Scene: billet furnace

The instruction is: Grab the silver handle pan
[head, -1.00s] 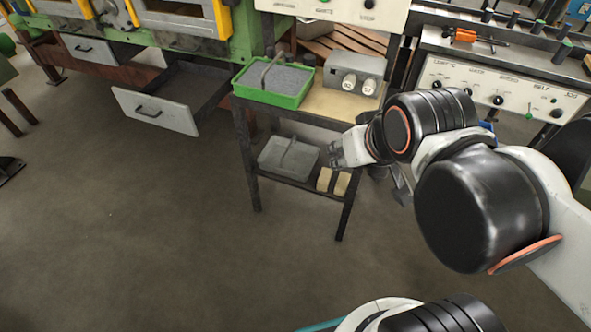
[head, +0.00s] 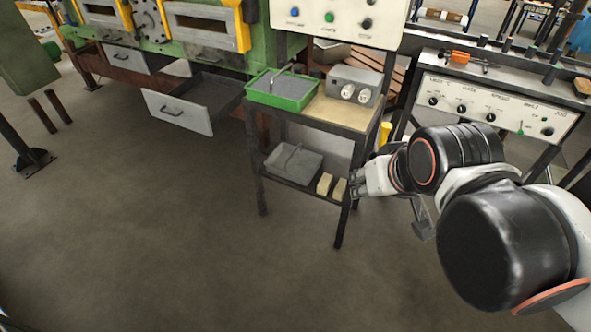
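A grey metal pan (head: 292,174) with a bar handle across it sits on the lower shelf of a small dark stand. A green tray (head: 280,103) with grey contents and a silver handle stands on the stand's top. My gripper (head: 357,182) is at the right side of the stand, near its front right leg. It is apart from the grey pan, with two pale blocks between them in the picture. The fingers are small and dark, and whether they are open or shut is unclear. No pan shows in the gripper.
The stand (head: 337,205) also carries a grey box (head: 355,81) with two white knobs on top and two pale yellow blocks (head: 324,184) on the lower shelf. An open drawer (head: 178,112) juts out at left. The floor in front is clear.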

